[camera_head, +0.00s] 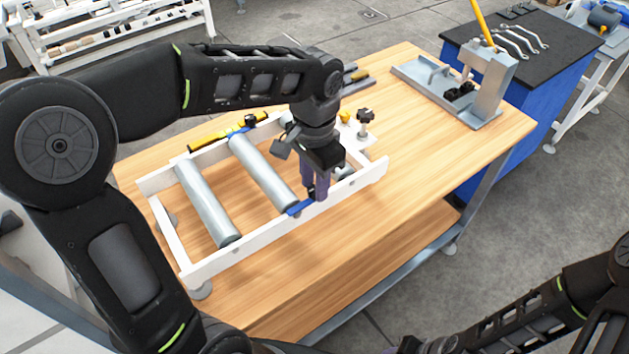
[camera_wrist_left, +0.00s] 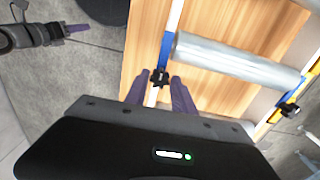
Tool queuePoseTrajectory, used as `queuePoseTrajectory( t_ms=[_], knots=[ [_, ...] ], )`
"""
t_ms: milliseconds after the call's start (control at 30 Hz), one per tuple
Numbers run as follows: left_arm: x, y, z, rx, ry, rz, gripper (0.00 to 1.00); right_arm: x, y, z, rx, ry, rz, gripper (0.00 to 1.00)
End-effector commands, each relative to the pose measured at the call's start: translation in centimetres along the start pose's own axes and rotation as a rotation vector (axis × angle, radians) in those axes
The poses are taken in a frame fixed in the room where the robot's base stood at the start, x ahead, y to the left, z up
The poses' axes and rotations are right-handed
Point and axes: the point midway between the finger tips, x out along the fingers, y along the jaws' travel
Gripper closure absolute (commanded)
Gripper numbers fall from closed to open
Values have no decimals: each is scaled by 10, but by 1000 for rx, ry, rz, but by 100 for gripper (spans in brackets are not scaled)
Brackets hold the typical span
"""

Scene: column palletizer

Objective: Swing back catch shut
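A white roller frame (camera_head: 158,215) with grey metal rollers (camera_head: 262,172) lies on the wooden bench. A blue catch (camera_head: 299,208) sits at the near rail, by a roller's end; in the left wrist view it shows as a blue piece (camera_wrist_left: 166,48) with a black knob (camera_wrist_left: 159,78). Another blue catch (camera_head: 246,127) with a dark knob is at the far rail, also in the left wrist view (camera_wrist_left: 287,110). My left gripper (camera_head: 317,196) points down over the near rail, its purple fingers apart around the knob's line. My right gripper (camera_wrist_left: 78,28) is off the bench; its opening is unclear.
A yellow bar (camera_head: 205,138) lies along the far rail. A black-knobbed part (camera_head: 365,118) stands behind the frame. A grey metal fixture (camera_head: 484,90) is at the bench's far right. The bench (camera_head: 425,150) is clear right of the frame.

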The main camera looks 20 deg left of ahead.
Motion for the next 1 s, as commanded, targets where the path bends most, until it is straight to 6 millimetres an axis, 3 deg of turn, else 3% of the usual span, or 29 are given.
queuePoseTrajectory(
  t_ms=[200,567,1000],
  knots=[
    [0,0,0,0,-1,1,52,0,0,0,0,0,0,64],
    [-5,0,0,-1,0,0,52,1,0,0,0,0,0,64],
    [-69,0,-1,0,1,0,52,9,2,0,-2,3,-3,64]
  ],
)
